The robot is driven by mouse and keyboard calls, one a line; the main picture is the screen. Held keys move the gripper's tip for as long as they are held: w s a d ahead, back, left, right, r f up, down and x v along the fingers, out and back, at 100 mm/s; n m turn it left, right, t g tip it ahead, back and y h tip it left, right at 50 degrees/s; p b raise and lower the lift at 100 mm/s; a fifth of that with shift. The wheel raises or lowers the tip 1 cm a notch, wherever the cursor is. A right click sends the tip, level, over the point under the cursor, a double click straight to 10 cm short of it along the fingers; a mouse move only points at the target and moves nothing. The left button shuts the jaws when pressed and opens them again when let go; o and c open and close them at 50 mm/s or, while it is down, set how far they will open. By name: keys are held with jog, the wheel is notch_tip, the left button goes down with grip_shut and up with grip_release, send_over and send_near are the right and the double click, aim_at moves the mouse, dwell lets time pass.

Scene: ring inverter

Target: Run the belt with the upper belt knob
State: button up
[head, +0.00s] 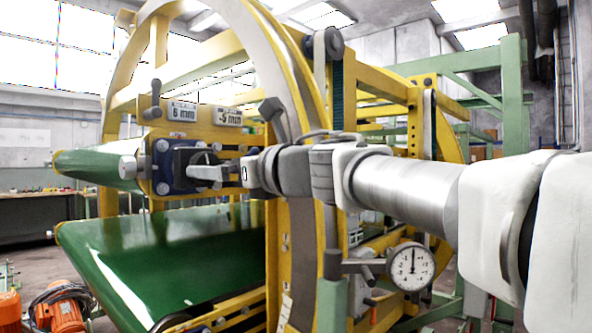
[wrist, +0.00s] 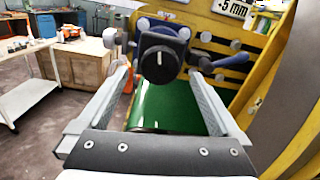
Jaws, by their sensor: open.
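The upper belt knob is a round black knob (wrist: 162,57) with a white mark on its face. It sits on a blue plate (head: 163,179) on the yellow frame, beside the end of the upper green roller (head: 100,166). In the wrist view its white mark stands nearly upright. My gripper (wrist: 160,82) is open, with the knob ahead between its two fingers. In the head view my gripper (head: 208,172) is right by the knob and hides part of it. I cannot tell whether the fingers touch it.
A dark lever (wrist: 212,66) sticks out right of the knob, close to the right finger. The large yellow ring (head: 285,70) stands near my arm. Below are the wide green belt (head: 170,255) and a dial gauge (head: 411,266). An orange motor (head: 62,308) stands at lower left.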

jog(key=v, duration=1.3)
jog(key=shift+d+p, duration=0.3)
jog(key=shift+p, duration=0.1)
jog(key=shift+s, duration=0.15)
